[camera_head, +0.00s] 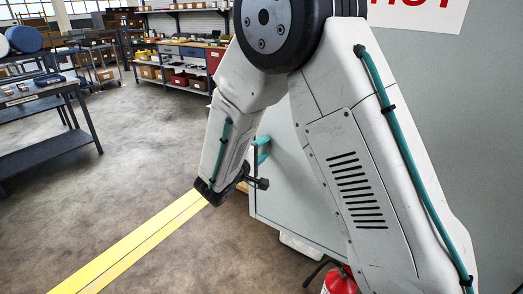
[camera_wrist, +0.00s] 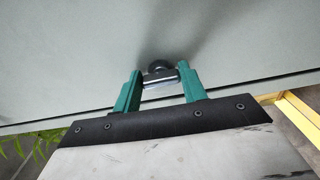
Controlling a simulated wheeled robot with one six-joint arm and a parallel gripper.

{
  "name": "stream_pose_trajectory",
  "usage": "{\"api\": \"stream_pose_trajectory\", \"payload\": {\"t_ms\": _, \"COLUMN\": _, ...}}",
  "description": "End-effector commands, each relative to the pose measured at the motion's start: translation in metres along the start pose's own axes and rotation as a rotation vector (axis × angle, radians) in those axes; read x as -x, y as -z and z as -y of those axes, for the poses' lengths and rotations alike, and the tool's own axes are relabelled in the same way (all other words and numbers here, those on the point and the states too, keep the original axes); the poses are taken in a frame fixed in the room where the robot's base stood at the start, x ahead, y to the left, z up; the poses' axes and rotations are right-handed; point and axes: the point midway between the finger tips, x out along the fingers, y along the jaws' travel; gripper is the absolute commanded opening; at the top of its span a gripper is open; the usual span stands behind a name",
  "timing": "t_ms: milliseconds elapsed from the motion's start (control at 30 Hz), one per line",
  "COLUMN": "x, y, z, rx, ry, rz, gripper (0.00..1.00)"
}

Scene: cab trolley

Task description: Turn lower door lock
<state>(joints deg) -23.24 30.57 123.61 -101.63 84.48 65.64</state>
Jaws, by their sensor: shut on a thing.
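The lower door lock (camera_wrist: 158,72) shows in the wrist view as a small metal piece with a dark round knob on the grey-green cabinet door (camera_wrist: 200,40). My gripper (camera_wrist: 160,78) has its two teal fingers on either side of the metal piece, close to the door's edge. It is shut on the lock. In the head view my gripper (camera_head: 262,150) is at the left edge of the cabinet (camera_head: 310,195), mostly hidden behind my wrist. The lock itself is hidden in that view.
A red fire extinguisher (camera_head: 340,280) stands at the cabinet's lower front. A yellow floor stripe (camera_head: 140,245) runs along the floor to the left. A dark workbench (camera_head: 45,130) stands at the far left, and shelves (camera_head: 185,60) stand at the back. The floor between is clear.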

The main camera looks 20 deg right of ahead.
Motion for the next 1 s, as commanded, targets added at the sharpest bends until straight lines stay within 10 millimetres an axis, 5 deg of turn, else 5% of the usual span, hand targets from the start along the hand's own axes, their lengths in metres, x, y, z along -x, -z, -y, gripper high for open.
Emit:
{"api": "stream_pose_trajectory", "payload": {"t_ms": 300, "x": -0.001, "y": -0.002, "z": 0.002, "rx": 0.002, "ry": 0.003, "rz": 0.006, "gripper": 0.19}}
{"api": "stream_pose_trajectory", "payload": {"t_ms": 333, "x": -0.001, "y": -0.002, "z": 0.002, "rx": 0.003, "ry": 0.003, "rz": 0.005, "gripper": 0.50}}
{"api": "stream_pose_trajectory", "payload": {"t_ms": 400, "x": 0.000, "y": -0.002, "z": 0.001, "rx": 0.002, "ry": 0.002, "rz": 0.004, "gripper": 0.64}}
{"api": "stream_pose_trajectory", "payload": {"t_ms": 733, "x": 0.005, "y": 0.000, "z": 0.001, "rx": 0.001, "ry": 0.001, "rz": -0.002, "gripper": 0.64}}
{"api": "stream_pose_trajectory", "payload": {"t_ms": 1000, "x": 0.048, "y": 0.000, "z": 0.000, "rx": 0.001, "ry": 0.001, "rz": -0.004, "gripper": 0.64}}
